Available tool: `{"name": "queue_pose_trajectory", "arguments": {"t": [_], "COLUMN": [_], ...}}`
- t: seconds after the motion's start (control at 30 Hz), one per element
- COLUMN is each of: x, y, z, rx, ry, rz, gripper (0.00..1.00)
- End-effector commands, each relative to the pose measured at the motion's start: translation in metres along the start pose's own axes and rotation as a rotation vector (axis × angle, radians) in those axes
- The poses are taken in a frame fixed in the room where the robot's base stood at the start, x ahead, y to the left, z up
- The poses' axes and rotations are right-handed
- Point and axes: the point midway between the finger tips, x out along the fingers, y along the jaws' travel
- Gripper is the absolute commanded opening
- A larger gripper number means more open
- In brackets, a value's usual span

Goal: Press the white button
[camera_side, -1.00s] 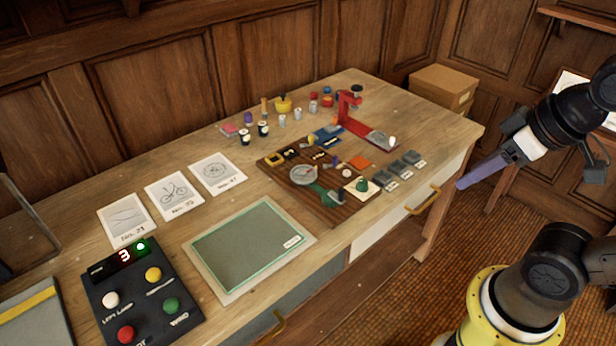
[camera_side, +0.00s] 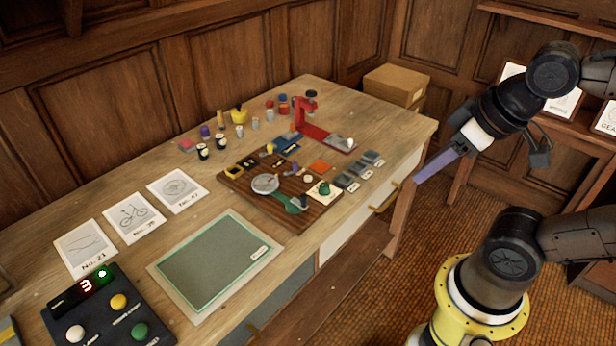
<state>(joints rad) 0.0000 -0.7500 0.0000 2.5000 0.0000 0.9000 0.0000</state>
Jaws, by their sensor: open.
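The white button (camera_side: 75,333) is a round knob on the black control panel (camera_side: 98,311) at the lower left, close to the bottom edge of the picture. A yellow button (camera_side: 118,301) and a green button (camera_side: 140,331) are on the same panel. The lower part of the panel is cut off by the picture edge. My gripper (camera_side: 438,166) is open at the right, past the table's right edge and far from the button. It appears to hold nothing.
A green-edged drafting mat (camera_side: 215,262) lies right of the panel, with picture cards (camera_side: 130,216) behind it. A wooden board of tools (camera_side: 240,182), a red stand (camera_side: 303,120) and small jars (camera_side: 203,152) occupy the table's far half. A cardboard box (camera_side: 396,84) stands behind.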

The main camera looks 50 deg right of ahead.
Motion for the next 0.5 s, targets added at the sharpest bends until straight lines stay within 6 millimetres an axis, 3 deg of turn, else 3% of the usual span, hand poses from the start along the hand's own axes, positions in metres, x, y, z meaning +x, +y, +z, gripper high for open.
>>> {"name": "queue_pose_trajectory", "arguments": {"t": [0.03,0.2,0.5], "x": [0.0,0.0,0.0], "y": [0.0,0.0,0.0], "z": [0.0,0.0,0.0], "rx": [0.0,0.0,0.0], "ry": [0.0,0.0,0.0], "rz": [0.0,0.0,0.0], "gripper": [0.3,0.0,0.0]}}
